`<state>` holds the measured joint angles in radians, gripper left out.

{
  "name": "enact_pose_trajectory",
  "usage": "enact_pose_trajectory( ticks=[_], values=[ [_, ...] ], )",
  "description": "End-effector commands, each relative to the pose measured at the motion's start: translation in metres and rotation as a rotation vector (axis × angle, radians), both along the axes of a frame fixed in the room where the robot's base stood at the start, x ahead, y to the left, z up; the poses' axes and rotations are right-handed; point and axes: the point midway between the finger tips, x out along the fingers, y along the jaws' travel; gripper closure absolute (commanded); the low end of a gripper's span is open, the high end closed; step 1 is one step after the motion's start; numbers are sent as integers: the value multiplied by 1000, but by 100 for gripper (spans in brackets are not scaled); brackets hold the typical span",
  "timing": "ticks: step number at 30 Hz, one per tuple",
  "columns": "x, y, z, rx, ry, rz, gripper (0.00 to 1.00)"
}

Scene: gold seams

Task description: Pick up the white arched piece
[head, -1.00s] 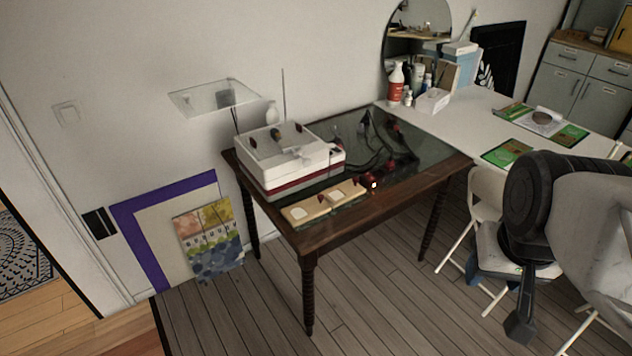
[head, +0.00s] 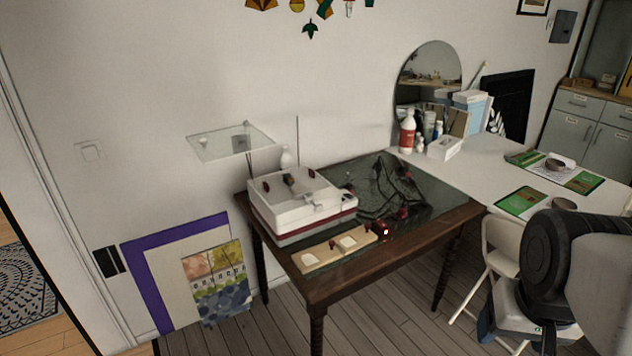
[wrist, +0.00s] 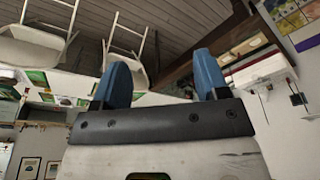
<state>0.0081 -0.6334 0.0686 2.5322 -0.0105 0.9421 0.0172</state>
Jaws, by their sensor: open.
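A pale wooden board (head: 330,254) lies along the front left edge of the dark table. Two small white pieces sit on it, a left one (head: 310,260) and a right one (head: 348,242). The left one looks rounded on one side, but both are too small to tell which is the arched piece. The board also shows in the wrist view (wrist: 248,46), at the upper right. My gripper (wrist: 162,80) has two blue fingers spread wide with nothing between them. It is well away from the board, to the right of the table.
A white box-like machine (head: 300,208) stands just behind the board. Small dark red items (head: 380,229) and dark cables (head: 385,195) lie beside it on the table (head: 450,222). A white chair (head: 500,240) stands near my arm, below a white table (head: 478,180).

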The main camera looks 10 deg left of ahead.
Motion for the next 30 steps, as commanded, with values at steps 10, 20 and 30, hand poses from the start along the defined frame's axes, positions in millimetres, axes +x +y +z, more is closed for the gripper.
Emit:
enact_pose_trajectory(
  ticks=[10, 20, 30],
  values=[
    [0, 0, 0, 0, 0, 0, 19],
    [22, 5, 11, -1, 8, 24, 19],
    [88, 22, 40, -8, 29, 96, 19]
  ],
)
